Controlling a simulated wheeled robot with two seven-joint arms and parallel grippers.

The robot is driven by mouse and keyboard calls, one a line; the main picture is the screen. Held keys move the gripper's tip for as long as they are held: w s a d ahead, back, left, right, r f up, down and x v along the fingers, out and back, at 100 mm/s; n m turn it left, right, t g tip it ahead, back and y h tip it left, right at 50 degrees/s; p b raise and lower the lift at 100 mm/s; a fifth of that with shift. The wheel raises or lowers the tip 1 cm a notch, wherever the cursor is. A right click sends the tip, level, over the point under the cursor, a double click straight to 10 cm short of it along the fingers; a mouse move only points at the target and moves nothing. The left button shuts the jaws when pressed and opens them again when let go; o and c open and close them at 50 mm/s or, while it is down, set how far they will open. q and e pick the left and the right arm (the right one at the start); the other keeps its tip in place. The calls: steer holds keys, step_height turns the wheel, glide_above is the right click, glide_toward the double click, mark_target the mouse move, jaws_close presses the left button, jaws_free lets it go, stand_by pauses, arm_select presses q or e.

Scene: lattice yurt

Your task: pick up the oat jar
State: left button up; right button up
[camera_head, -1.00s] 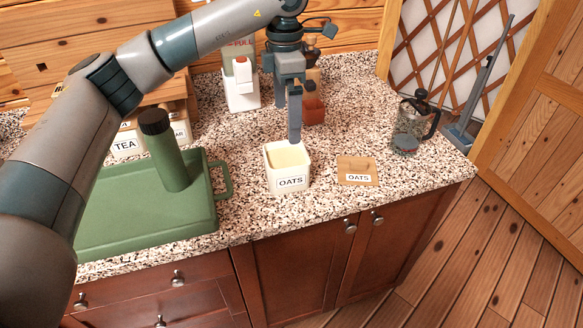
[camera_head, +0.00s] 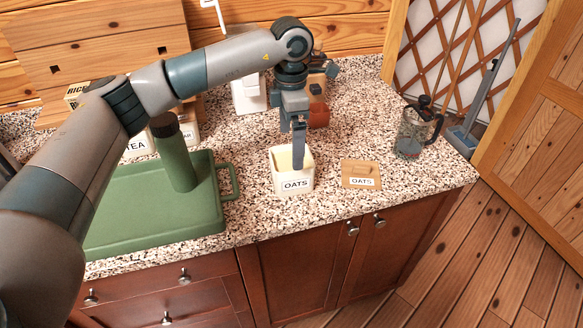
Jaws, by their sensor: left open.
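The oat jar (camera_head: 295,184) is a white square open-topped container with an OATS label, standing on the speckled counter. Its wooden lid (camera_head: 360,173), also labelled OATS, lies flat on the counter just to its right. My left gripper (camera_head: 298,160) points down over the jar, with its fingertips at the jar's mouth. It is open, and one finger hides most of the other. I cannot tell whether a finger touches the jar wall. My right gripper is not in view.
A green tray (camera_head: 150,225) with a green bottle (camera_head: 175,160) stands to the left. White jars, one labelled TEA (camera_head: 138,147), are behind it. A glass press (camera_head: 414,130) stands to the right. A reddish pot (camera_head: 319,114) is behind the gripper. The counter's front right is clear.

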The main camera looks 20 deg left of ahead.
mark_target(291, 169)
arm_select(q)
step_height(291, 169, down, 6)
steer(key=shift+r+p, duration=0.15)
steer(key=shift+p, duration=0.75)
steer(key=shift+w+f+p, duration=0.2)
steer(key=shift+f+p, duration=0.6)
steer(key=shift+p, duration=0.2)
step_height(291, 169, down, 3)
steer(key=shift+w+r+p, duration=0.1)
steer(key=shift+p, duration=0.65)
steer(key=shift+f, duration=0.35)
steer(key=shift+c, duration=0.3)
